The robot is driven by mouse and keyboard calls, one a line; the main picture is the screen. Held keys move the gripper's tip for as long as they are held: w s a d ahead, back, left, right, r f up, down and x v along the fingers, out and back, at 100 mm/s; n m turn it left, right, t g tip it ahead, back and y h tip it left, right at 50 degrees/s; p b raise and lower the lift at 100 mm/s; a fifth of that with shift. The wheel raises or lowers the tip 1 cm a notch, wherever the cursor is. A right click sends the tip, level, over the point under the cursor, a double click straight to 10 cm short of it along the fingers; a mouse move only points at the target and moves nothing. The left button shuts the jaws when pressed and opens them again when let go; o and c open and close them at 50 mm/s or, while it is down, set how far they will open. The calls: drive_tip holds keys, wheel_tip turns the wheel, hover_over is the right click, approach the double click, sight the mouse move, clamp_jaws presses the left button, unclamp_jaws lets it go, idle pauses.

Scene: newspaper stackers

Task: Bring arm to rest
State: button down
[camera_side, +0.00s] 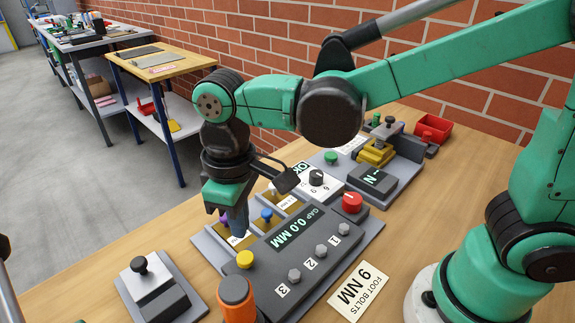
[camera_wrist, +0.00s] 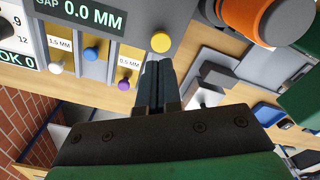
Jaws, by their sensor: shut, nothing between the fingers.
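My gripper (camera_side: 238,238) hangs from my green arm, pointing down over the tray of shim slots (camera_side: 217,243), left of the grey panel. In the wrist view my gripper's dark fingers (camera_wrist: 155,78) are together with nothing between them, beside the yellow button (camera_wrist: 161,42). The grey panel has a display reading "GAP 0.0 MM" (camera_side: 294,228) and bolts (camera_side: 321,250) marked 1, 2 and 3. A purple knob (camera_wrist: 124,86), a blue knob (camera_wrist: 91,54) and a white knob (camera_wrist: 55,68) show in the slots. I cannot tell whether the fingers touch the tray.
A grey block with a black knob (camera_side: 150,285) sits at left. A red knob (camera_side: 352,202), a dial box (camera_side: 317,184), a "--N" display block (camera_side: 372,187) and a red bin (camera_side: 433,129) lie behind. A "FOOT BOLTS 9 NM" card (camera_side: 357,290) lies at front.

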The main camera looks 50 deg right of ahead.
drive_tip(key=d+r+m+t, duration=0.1)
drive_tip(key=d+m+t, duration=0.2)
drive_tip(key=d, duration=0.4)
drive_tip(key=s+d+r+m+t, duration=0.1)
drive_tip(key=d+m+t, duration=0.2)
drive_tip(key=d, duration=0.5)
drive_tip(key=shift+d+r+t, duration=0.25)
drive_tip(key=shift+r+t, duration=0.05)
drive_tip(key=shift+t, duration=0.3)
